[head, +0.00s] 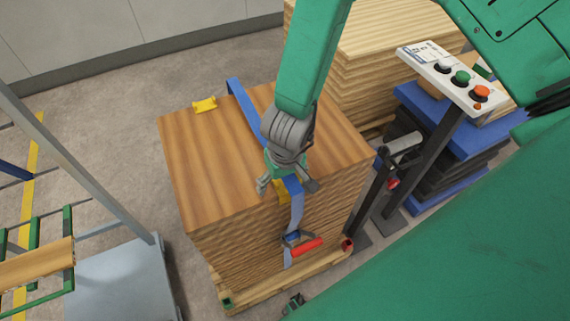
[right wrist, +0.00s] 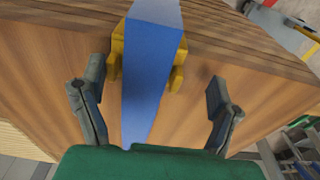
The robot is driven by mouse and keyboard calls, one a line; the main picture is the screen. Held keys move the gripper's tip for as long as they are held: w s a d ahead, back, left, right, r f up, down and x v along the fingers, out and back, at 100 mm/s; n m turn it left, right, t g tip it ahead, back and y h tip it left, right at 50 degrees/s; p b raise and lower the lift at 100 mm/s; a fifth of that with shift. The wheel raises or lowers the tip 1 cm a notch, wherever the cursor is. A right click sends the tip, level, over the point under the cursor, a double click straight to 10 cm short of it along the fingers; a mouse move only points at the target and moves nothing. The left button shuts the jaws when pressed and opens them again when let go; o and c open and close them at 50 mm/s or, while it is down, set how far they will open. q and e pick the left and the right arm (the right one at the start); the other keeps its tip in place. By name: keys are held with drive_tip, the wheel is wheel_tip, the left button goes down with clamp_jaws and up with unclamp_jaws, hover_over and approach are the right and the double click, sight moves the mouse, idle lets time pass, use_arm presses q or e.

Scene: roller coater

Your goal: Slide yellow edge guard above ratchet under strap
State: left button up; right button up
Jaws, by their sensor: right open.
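The yellow edge guard (head: 282,189) sits at the front top edge of the wood stack (head: 205,170), partly hidden by my right gripper. In the right wrist view the edge guard (right wrist: 177,78) shows on both sides of the blue strap (right wrist: 150,75), which runs over it. The ratchet (head: 292,238) with its red handle (head: 307,246) hangs on the strap at the stack's front face, below the guard. My right gripper (head: 288,188) is open above the strap. Its fingers (right wrist: 155,100) stand on either side of strap and guard, apart from both. My left gripper does not show clearly.
A second yellow guard (head: 205,104) lies on the stack's far edge, left of the strap. The stack rests on a pallet (head: 260,296). A button panel (head: 452,75) on a post stands at right, near blue and black stacked pieces (head: 420,120). A metal frame stands left.

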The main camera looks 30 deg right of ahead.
sight(290, 185)
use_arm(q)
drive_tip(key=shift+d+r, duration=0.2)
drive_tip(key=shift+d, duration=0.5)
use_arm(e)
wheel_tip(290, 185, up, 11)
drive_tip(key=s+d, duration=0.1)
drive_tip(key=shift+d+f, duration=0.15)
drive_tip(key=shift+d, duration=0.2)
